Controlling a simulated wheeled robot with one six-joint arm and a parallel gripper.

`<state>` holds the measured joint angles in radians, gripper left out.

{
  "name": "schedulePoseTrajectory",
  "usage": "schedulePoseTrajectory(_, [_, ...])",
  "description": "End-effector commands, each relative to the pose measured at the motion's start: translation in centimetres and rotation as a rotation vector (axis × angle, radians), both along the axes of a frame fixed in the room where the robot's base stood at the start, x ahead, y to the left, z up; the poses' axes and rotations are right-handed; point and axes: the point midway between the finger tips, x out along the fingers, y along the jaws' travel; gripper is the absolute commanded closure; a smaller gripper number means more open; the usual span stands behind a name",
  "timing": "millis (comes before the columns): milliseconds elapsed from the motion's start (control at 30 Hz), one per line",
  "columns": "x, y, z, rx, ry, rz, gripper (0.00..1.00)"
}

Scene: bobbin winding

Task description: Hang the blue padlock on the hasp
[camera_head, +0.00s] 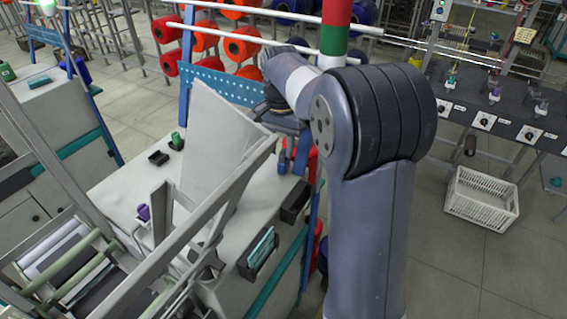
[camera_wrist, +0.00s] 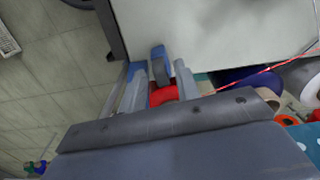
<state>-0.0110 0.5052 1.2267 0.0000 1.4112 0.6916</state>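My gripper (camera_wrist: 160,85) is at the end of my arm, over the right edge of the pale machine top in the head view, where my arm mostly hides it. In the wrist view its two grey fingers stand apart. A dark blue-grey piece shows between them, with red behind. A small blue thing (camera_head: 282,166), perhaps the blue padlock, is just below my wrist in the head view. I cannot tell whether the fingers grip it. I cannot make out the hasp for certain.
A green item (camera_head: 176,141), a black tray (camera_head: 158,158) and a purple item (camera_head: 143,212) are on the machine top. A tilted pale panel (camera_head: 215,140) and grey rails stand left of my arm. A white crate (camera_head: 482,197) is on the floor at right.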

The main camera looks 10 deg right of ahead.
Motion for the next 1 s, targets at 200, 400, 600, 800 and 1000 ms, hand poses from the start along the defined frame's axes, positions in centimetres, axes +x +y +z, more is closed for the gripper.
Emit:
schedulePoseTrajectory(200, [-0.1, -0.1, -1.7, 0.0, 0.001, 0.0, 0.69])
schedulePoseTrajectory(400, [-0.1, -0.2, -4.7, 0.0, 0.002, 0.0, 0.69])
schedulePoseTrajectory(600, [-0.1, -0.2, -6.1, 0.0, -0.001, 0.0, 0.69])
schedulePoseTrajectory(800, [-0.1, -0.2, -6.1, 0.0, -0.001, 0.0, 0.71])
schedulePoseTrajectory(1000, [-0.1, -0.2, -6.1, 0.0, -0.001, 0.0, 0.87])
